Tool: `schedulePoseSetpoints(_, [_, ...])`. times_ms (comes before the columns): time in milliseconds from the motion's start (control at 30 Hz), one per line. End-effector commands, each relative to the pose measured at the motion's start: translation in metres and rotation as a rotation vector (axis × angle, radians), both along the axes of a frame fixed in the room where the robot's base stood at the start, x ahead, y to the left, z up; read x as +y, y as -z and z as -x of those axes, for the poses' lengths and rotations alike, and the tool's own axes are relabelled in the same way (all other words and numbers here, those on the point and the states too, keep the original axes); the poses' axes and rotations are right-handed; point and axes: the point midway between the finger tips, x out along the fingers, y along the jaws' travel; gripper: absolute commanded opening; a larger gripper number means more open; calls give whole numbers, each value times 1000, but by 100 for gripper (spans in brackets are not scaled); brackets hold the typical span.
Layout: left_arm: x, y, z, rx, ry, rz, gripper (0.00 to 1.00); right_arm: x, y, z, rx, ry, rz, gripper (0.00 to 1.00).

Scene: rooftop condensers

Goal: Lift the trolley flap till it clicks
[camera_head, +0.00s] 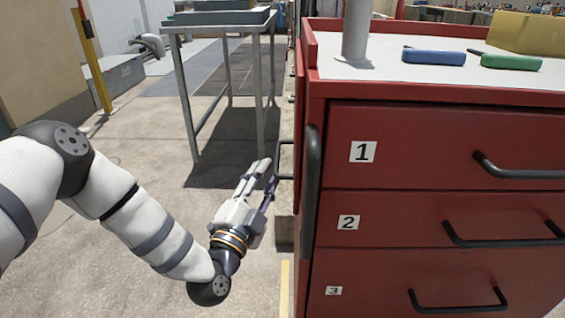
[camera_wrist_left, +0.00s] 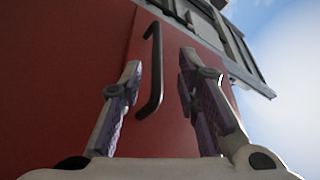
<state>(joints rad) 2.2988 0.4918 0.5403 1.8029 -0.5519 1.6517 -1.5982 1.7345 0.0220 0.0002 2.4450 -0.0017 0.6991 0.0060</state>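The red trolley (camera_head: 420,200) stands at the right, with drawers numbered 1, 2 and 3. A thin red flap (camera_head: 299,110) hangs down along its left side, seen nearly edge-on. A black flap handle (camera_head: 284,160) sticks out from it towards the left. My left gripper (camera_head: 268,175) is beside this handle, with its fingers apart. In the left wrist view, the handle (camera_wrist_left: 154,75) shows against the red panel (camera_wrist_left: 80,70), between the open fingertips (camera_wrist_left: 161,62) and nearer the left one. Whether a finger touches it cannot be told. My right gripper is not in view.
The trolley's white top (camera_head: 390,68) carries a grey post (camera_head: 357,28), a blue item (camera_head: 434,57), a green item (camera_head: 511,62) and a yellow block (camera_head: 528,32). A grey metal stand (camera_head: 185,95) is behind my gripper. Open concrete floor lies at the left.

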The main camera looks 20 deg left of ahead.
Motion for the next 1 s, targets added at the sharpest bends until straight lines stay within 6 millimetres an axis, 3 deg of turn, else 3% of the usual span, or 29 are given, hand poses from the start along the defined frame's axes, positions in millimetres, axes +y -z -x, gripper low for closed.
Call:
schedulePoseSetpoints(133, [-1,-2,-36,2,-1,-1,30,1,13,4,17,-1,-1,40])
schedulePoseSetpoints(333, [-3,-10,-63,5,0,1,30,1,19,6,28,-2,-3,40])
schedulePoseSetpoints(633, [-3,-13,-66,6,0,1,30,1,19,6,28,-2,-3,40])
schedulePoseSetpoints(767, [-4,-12,-66,6,0,1,0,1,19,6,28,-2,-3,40])
schedulePoseSetpoints(1000, [-4,-12,-66,6,2,0,0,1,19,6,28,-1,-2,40])
